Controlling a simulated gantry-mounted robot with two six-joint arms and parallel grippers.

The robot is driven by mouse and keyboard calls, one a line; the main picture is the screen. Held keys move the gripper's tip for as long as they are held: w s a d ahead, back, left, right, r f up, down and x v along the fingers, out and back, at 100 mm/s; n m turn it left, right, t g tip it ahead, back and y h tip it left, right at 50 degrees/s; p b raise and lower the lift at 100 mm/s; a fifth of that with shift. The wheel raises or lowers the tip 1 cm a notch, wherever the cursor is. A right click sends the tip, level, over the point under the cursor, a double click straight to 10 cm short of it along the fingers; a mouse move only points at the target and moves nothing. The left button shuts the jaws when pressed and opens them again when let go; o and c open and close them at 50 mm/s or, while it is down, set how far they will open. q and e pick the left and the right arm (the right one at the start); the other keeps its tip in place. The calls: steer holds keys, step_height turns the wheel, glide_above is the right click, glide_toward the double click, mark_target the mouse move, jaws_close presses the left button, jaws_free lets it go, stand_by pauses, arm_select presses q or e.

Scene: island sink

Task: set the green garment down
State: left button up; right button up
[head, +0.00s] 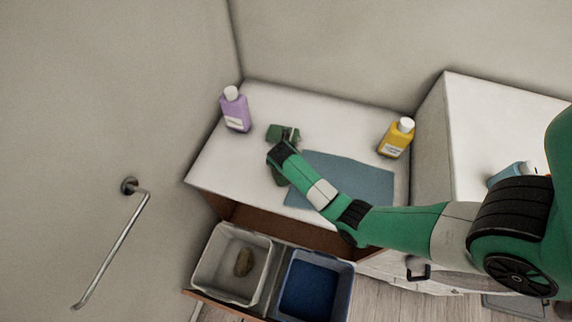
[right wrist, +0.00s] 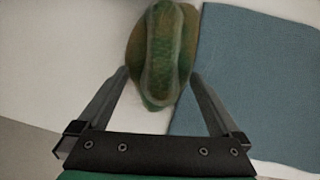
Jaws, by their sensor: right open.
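The green garment (right wrist: 160,55) is a rolled, mottled green and brown bundle. It lies on the white countertop (head: 331,124) just left of the blue-grey mat (head: 352,182), which also shows in the right wrist view (right wrist: 262,80). My right gripper (right wrist: 159,74) is open, with one fingertip on each side of the garment's near part and pointing at the counter. I cannot tell whether the fingertips touch it. In the head view my right arm and wrist cover much of this spot. My left gripper is not in view.
A purple bottle (head: 236,110) stands at the counter's back left, and a yellow bottle (head: 396,138) at the right. Below the front edge, an open drawer holds a grey bin (head: 213,269) with a brownish item (head: 244,262) and a blue bin (head: 315,290). Walls bound the counter.

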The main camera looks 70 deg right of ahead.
steer(key=shift+d+f, duration=0.1)
steer(key=shift+f, duration=0.25)
steer(key=c, duration=1.4)
